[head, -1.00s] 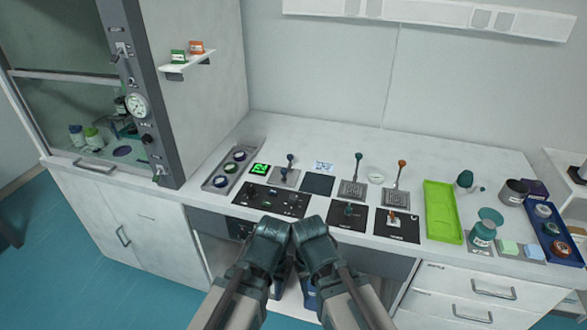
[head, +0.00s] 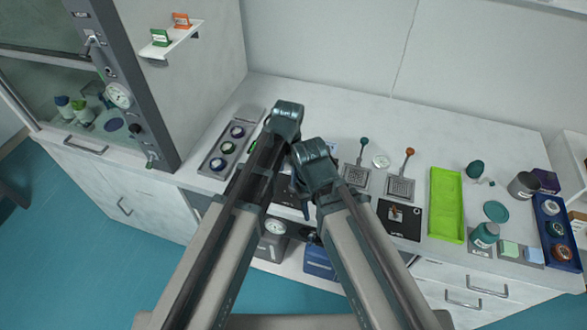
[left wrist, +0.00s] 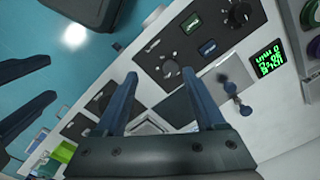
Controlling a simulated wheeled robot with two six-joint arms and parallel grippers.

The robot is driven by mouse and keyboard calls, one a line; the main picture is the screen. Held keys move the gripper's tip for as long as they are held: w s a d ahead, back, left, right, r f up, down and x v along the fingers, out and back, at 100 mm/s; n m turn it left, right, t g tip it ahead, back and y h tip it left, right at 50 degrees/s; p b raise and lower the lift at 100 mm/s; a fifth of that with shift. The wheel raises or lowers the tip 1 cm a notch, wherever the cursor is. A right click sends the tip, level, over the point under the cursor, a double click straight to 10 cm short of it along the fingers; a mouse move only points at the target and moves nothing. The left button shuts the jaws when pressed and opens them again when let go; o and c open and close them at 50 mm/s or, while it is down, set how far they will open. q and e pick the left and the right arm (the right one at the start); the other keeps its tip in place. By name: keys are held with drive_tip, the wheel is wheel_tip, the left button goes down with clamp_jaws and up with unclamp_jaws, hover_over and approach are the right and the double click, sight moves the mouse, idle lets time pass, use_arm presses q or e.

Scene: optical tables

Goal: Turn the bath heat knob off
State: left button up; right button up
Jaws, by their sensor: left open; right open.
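In the left wrist view a black control panel (left wrist: 223,32) carries two dark round knobs, a near one (left wrist: 170,68) and a far one (left wrist: 239,15). Their labels are too small to read, so I cannot tell which is the bath heat knob. My left gripper (left wrist: 159,76) is open and empty, its fingertips near the closer knob. In the head view my left gripper (head: 285,118) and right gripper (head: 316,162) hide most of the panel. My right gripper is open, its fingers (left wrist: 28,90) at the left of the left wrist view, apart from the panel.
A green digital display (left wrist: 268,60) and a small blue-knobbed lever (left wrist: 235,98) stand beside the panel. The bench's back strip is clear.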

use_arm(q)
drive_tip(key=w+r+m, duration=0.1)
drive_tip(key=w+d+r+p, duration=0.1)
drive_tip(key=w+r+m, duration=0.1)
drive_tip(key=shift+w+d+m, duration=0.3)
drive_tip(key=shift+w+d, duration=0.05)
drive_tip(key=shift+w, duration=0.05)
use_arm(e)
wheel_tip(320, 180, up, 3)
drive_tip(key=shift+f, duration=0.1)
use_arm(q)
drive_tip(key=shift+f, duration=0.2)
use_arm(e)
drive_tip(key=shift+f, duration=0.1)
use_arm(q)
wheel_tip(320, 180, down, 14)
drive_tip(key=b, duration=1.3)
drive_tip(key=shift+r, duration=0.2)
use_arm(e)
wheel_tip(320, 180, down, 14)
drive_tip(key=shift+r, duration=0.25)
use_arm(q)
clamp_jaws()
